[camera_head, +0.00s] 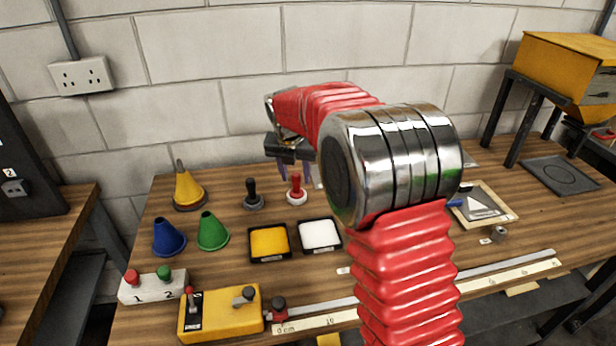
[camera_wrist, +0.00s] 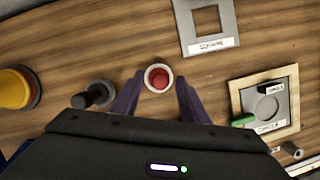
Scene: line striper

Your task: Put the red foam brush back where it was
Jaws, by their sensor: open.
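The red foam brush (camera_head: 296,189) stands upright on the table near the back, red handle up, on a pale round base. In the wrist view the red foam brush (camera_wrist: 158,77) is seen from above, between the two fingertips. My gripper (camera_head: 293,169) is open above it and points down. In the wrist view my gripper (camera_wrist: 158,82) has a finger on each side of the brush, with gaps showing. I cannot tell how far the fingers reach down beside the handle. A black foam brush (camera_head: 253,195) stands just left of the red one, also seen in the wrist view (camera_wrist: 96,95).
A yellow paint tray (camera_head: 269,255) and a white paint tray (camera_head: 320,248) lie in front. Yellow (camera_head: 188,188), blue (camera_head: 168,238) and green (camera_head: 212,232) cones stand left. A square stencil (camera_wrist: 208,24) and a circle stencil (camera_wrist: 264,104) lie nearby. The block wall is behind.

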